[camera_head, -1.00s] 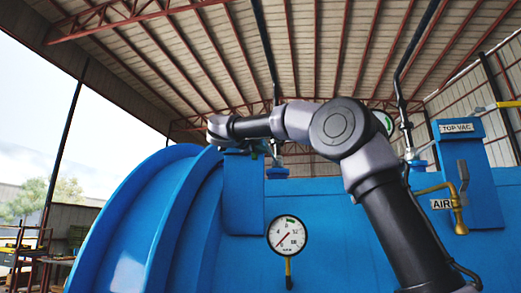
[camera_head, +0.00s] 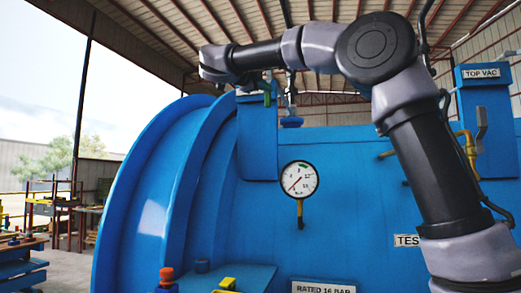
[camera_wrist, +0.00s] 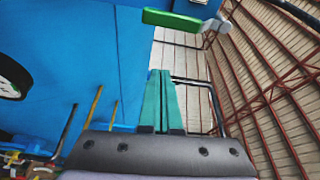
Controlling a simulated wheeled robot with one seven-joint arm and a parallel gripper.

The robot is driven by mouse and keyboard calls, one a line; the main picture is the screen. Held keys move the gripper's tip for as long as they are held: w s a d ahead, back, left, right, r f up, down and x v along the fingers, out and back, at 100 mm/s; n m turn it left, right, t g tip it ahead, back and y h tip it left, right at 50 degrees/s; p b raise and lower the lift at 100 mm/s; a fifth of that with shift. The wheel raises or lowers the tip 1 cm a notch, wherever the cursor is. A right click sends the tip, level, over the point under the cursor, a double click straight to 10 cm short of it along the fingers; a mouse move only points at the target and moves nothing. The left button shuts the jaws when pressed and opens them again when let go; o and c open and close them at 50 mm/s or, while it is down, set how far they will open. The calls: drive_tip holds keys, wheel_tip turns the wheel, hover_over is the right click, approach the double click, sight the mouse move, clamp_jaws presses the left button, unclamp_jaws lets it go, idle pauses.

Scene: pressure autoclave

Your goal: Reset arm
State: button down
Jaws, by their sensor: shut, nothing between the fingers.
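My arm reaches up from the lower right of the head view and bends left in front of the blue autoclave (camera_head: 345,220). Its far end lies near the vessel's upper left, and I cannot clearly make out the gripper there. In the wrist view my gripper (camera_wrist: 160,73) shows two teal fingers pressed together with nothing between them. A green handle (camera_wrist: 185,22) shows above and right of the fingertips, apart from them in the picture.
A pressure gauge (camera_head: 300,180) sits on the autoclave. A yellow pipe (camera_head: 466,150) and the TOP VAC panel (camera_head: 482,95) stand right of my arm. A red knob (camera_head: 167,275) and a yellow fitting (camera_head: 227,283) show low in front. Workbenches (camera_head: 85,215) stand at the far left.

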drive_tip(key=s+d+f+n+g+y, duration=0.3)
drive_tip(key=s+d+f+n, duration=0.25)
drive_tip(key=d+f, duration=0.4)
drive_tip(key=s+d+f+n+g+y, duration=0.35)
drive_tip(key=d+f+n, duration=0.35)
drive_tip(key=d+f, duration=0.3)
drive_tip(key=s+f+n+y, duration=0.6)
drive_tip(key=s+f, duration=1.1)
drive_tip(key=f, duration=0.3)
drive_tip(key=shift+s+a+f+n+g, duration=0.2)
drive_tip(key=shift+n+g, duration=0.25)
drive_tip(key=shift+n, duration=0.4)
drive_tip(key=shift+y, duration=0.25)
